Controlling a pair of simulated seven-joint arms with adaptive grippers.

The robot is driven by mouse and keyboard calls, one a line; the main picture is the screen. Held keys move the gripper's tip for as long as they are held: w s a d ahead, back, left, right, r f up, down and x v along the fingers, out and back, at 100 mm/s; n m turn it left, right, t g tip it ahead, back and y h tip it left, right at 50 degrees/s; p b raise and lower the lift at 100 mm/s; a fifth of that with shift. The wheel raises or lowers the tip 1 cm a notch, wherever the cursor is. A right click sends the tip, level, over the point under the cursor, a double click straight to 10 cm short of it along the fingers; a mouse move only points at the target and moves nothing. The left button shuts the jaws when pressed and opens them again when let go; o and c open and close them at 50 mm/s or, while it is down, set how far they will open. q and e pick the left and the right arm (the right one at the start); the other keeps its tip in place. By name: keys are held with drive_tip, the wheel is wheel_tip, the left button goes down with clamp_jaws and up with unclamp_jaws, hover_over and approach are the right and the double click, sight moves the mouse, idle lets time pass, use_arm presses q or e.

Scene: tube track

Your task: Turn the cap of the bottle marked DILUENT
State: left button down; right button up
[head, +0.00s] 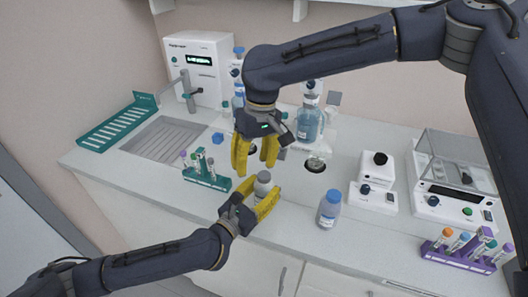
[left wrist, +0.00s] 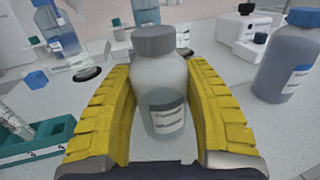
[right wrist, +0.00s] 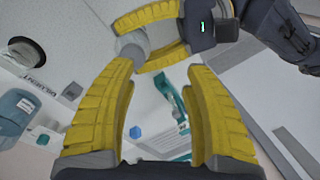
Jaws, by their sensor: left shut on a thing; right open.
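A pale grey bottle (left wrist: 158,82) with a grey cap (left wrist: 154,40) stands upright between the yellow fingers of my left gripper (head: 266,200). The left gripper is shut on its body. The label's print is too blurred to read. In the right wrist view, the grey cap (right wrist: 131,45) shows between the left fingers. My right gripper (head: 256,170) is open and empty, above and behind the bottle, fingers pointing down.
A blue-capped bottle (head: 328,208) stands to the right. A green tube rack (head: 207,180) and a blue cube (head: 217,137) are to the left. A bottle of blue liquid (head: 308,124) stands behind. A purple rack (head: 460,255) is at the far right. The counter's front edge is close.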

sight(264, 175)
drive_tip(key=n, duration=0.5)
drive_tip(key=shift+w+d+r, duration=0.25)
drive_tip(key=shift+r, duration=0.15)
drive_tip(key=n, duration=0.4)
drive_tip(key=r+n, duration=0.1)
drive_tip(key=n, duration=0.1)
drive_tip(key=shift+w+d+n+t, duration=0.3)
drive_tip(key=shift+d, duration=0.05)
drive_tip(key=n, duration=0.4)
drive_tip(key=shift+w+d+n+h, duration=0.2)
drive_tip(key=shift+d+n+h, duration=0.1)
drive_tip(key=shift+d+h, duration=0.1)
drive_tip(key=n, duration=0.5)
drive_tip(key=shift+w+d, duration=0.15)
drive_tip(key=shift+d, duration=0.15)
drive_tip(key=shift+f, duration=4)
